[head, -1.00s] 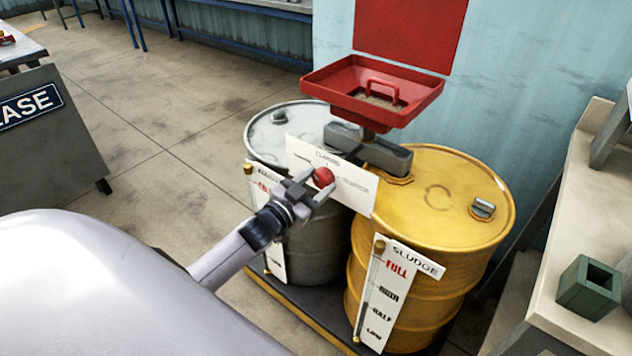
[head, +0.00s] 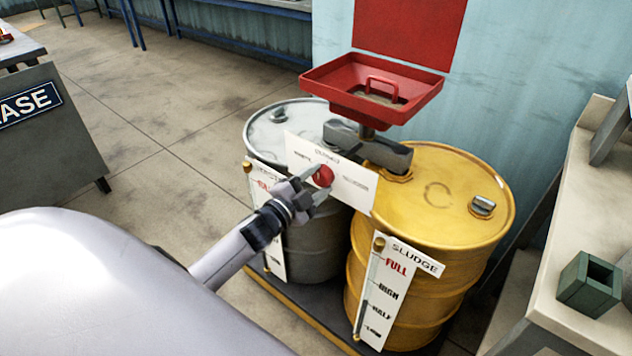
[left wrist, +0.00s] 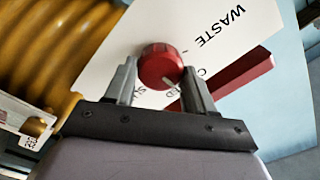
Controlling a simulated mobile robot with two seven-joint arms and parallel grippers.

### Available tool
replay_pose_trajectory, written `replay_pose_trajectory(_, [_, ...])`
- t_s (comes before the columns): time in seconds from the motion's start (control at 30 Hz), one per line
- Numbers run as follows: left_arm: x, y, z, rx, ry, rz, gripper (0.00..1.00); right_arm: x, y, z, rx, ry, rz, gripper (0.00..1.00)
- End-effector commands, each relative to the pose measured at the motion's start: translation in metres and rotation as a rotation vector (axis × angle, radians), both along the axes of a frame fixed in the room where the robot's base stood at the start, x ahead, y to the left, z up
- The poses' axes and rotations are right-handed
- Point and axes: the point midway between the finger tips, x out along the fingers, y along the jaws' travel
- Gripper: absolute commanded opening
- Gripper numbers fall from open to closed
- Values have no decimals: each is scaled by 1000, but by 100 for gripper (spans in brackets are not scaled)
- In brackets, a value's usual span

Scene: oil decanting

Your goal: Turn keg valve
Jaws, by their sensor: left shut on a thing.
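The red round valve knob (head: 324,175) is on a white sign board (head: 352,186) in front of the drums, below the red funnel tray. My left gripper (head: 317,184) reaches it from the lower left, its fingers on either side of the knob. In the left wrist view the red knob (left wrist: 160,64) sits between the two fingers of my left gripper (left wrist: 160,78), shut on it. A pale pointer mark shows on the knob's face. The fingers hide part of the sign's lettering. My right gripper is not in view.
A grey drum (head: 318,245) and a yellow drum (head: 435,200) stand on a dark pallet, with level gauges in front. The red funnel tray (head: 318,78) is above them. A bench (head: 545,310) with a green square block (head: 588,284) is at right. Floor at left is open.

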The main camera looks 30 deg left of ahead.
Motion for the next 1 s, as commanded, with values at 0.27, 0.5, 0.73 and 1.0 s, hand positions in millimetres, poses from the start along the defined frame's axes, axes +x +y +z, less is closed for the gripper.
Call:
replay_pose_trajectory(0.27, [0,-1,0,21,-2,-1,24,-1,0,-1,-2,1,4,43])
replay_pose_trajectory(0.5, [0,-1,0,20,-1,-1,24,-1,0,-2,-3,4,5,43])
replay_pose_trajectory(0.73, [0,-1,0,19,-1,-1,80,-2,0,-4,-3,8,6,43])
replay_pose_trajectory(1.0, [-6,0,0,19,-1,-1,80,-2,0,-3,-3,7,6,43])
